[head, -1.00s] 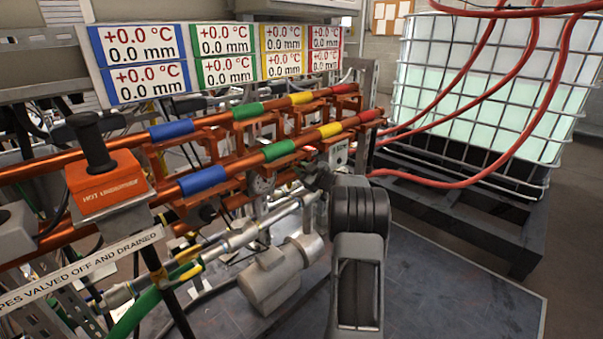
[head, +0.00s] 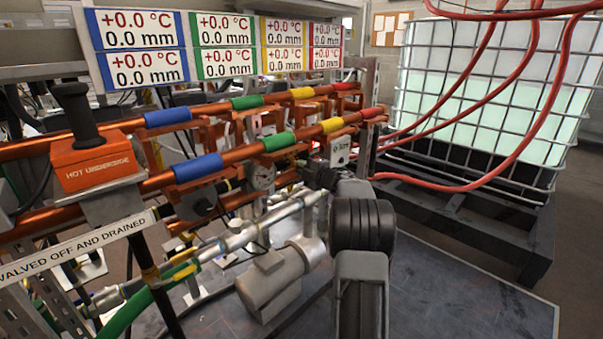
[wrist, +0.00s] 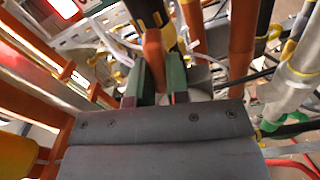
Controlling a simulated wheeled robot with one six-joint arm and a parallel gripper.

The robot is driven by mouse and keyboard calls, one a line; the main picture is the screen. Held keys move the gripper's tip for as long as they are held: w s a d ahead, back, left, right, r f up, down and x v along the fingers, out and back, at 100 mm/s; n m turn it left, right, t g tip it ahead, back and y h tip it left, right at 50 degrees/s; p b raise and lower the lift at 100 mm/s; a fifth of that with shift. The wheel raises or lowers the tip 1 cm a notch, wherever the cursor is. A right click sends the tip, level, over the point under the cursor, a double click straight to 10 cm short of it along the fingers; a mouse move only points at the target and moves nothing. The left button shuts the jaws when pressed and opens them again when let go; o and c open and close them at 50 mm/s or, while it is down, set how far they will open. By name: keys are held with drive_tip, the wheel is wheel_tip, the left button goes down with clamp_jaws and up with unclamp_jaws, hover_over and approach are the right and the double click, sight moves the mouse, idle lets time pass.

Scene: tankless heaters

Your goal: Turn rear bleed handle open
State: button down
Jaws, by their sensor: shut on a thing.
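In the wrist view my gripper (wrist: 154,88) has its two green-faced fingers closed on an orange handle (wrist: 153,48), which stands between the fingertips. I take it to be the rear bleed handle. Its far end runs up beside a dark pipe with a yellow band. How far it is turned cannot be told. In the head view my arm reaches in at the right end of the pipe rack; my gripper and the handle are hidden there.
Two copper pipes (head: 110,194) with coloured bands cross the head view. A silver pump (head: 270,285) sits below. A black-handled orange block (head: 95,162) stands left. A caged white tank (head: 480,100) with red hoses is at right.

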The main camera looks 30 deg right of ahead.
drive_tip(key=shift+f+n+b, duration=0.1)
drive_tip(key=shift+n+b, duration=0.25)
drive_tip(key=shift+n, duration=0.25)
drive_tip(key=c, duration=1.1)
unclamp_jaws()
drive_tip(key=s+d+p, duration=0.2)
drive_tip(key=s, duration=1.1)
drive_tip(key=shift+s+d+p, duration=0.2)
drive_tip(key=shift+s+p, duration=0.1)
drive_tip(key=shift+p, duration=0.1)
